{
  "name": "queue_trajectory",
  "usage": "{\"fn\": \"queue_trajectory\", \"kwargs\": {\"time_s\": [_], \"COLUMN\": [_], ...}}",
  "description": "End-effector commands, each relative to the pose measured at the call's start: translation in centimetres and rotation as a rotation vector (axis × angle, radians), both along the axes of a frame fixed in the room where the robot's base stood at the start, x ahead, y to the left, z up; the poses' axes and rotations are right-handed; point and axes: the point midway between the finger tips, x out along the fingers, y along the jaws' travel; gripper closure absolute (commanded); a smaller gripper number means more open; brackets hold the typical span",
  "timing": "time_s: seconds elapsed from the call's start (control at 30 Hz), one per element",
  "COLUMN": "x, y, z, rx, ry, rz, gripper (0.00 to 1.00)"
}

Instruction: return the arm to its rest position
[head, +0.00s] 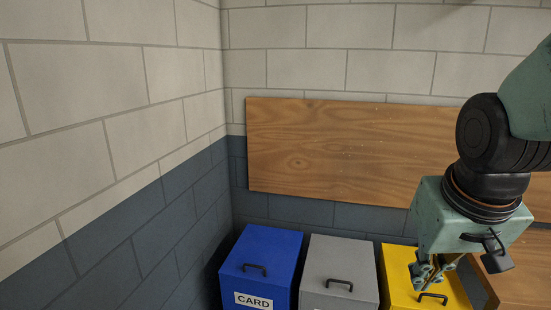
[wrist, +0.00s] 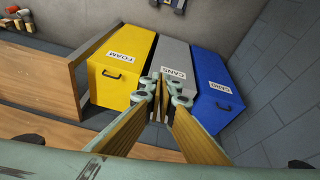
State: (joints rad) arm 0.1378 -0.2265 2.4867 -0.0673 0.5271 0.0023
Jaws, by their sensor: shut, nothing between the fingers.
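My gripper (head: 428,276) hangs from my green arm at the right of the head view, in front of the yellow bin. In the wrist view my gripper (wrist: 161,98) shows its two wooden-sided fingers with the tips together and nothing between them. It appears above and in front of the bins, apart from them as far as I can see.
A blue bin (head: 262,255) marked CARD, a grey bin (head: 340,265) and a yellow bin (head: 400,275) stand in a row by the wall. The yellow one reads FOAM in the wrist view (wrist: 122,62). A wooden board (head: 330,150) is behind them. A wooden bench (head: 525,270) is at right.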

Motion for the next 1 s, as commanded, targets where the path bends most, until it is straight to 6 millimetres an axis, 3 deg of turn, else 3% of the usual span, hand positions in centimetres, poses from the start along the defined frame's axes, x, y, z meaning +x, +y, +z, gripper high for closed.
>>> {"fn": "queue_trajectory", "kwargs": {"time_s": [0.5,1.0], "x": [-6.8,-13.8], "y": [3.4,6.1], "z": [4.1,6.7], "rx": [0.019,0.043], "ry": [-0.001,0.003], "rz": [0.041,0.085], "gripper": [1.00,1.00]}}
